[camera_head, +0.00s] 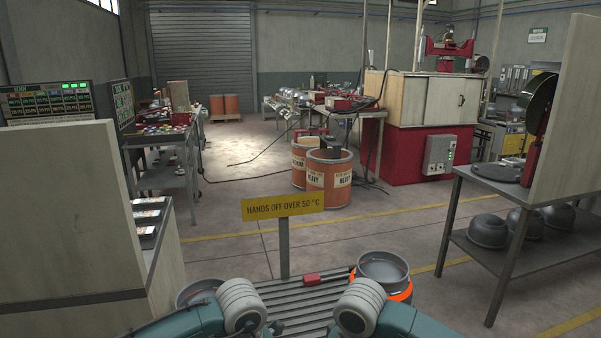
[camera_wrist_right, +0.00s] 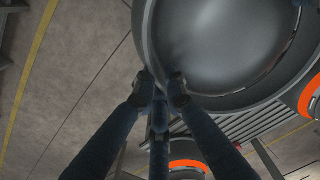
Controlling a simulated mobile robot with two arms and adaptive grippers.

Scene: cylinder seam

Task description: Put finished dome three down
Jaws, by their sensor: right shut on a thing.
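A large grey metal dome (camera_wrist_right: 225,45) fills the upper right of the right wrist view, its rounded rim toward my fingers. My right gripper (camera_wrist_right: 163,90) is shut on that rim. In the head view a grey round vessel (camera_head: 382,268) with an orange band (camera_head: 402,293) is at the right end of a slatted rack (camera_head: 300,300). I cannot tell whether this vessel is the held dome. Another grey round rim (camera_head: 198,290) shows at the rack's left, partly behind my left arm. My left gripper is out of view.
A yellow sign (camera_head: 283,207) reading "HANDS OFF OVER 50 °C" stands behind the rack. A red-handled tool (camera_head: 312,279) lies on the slats. At right, a table (camera_head: 505,188) has several grey domes (camera_head: 488,231) on its lower shelf. Orange drums (camera_head: 329,178) stand farther back.

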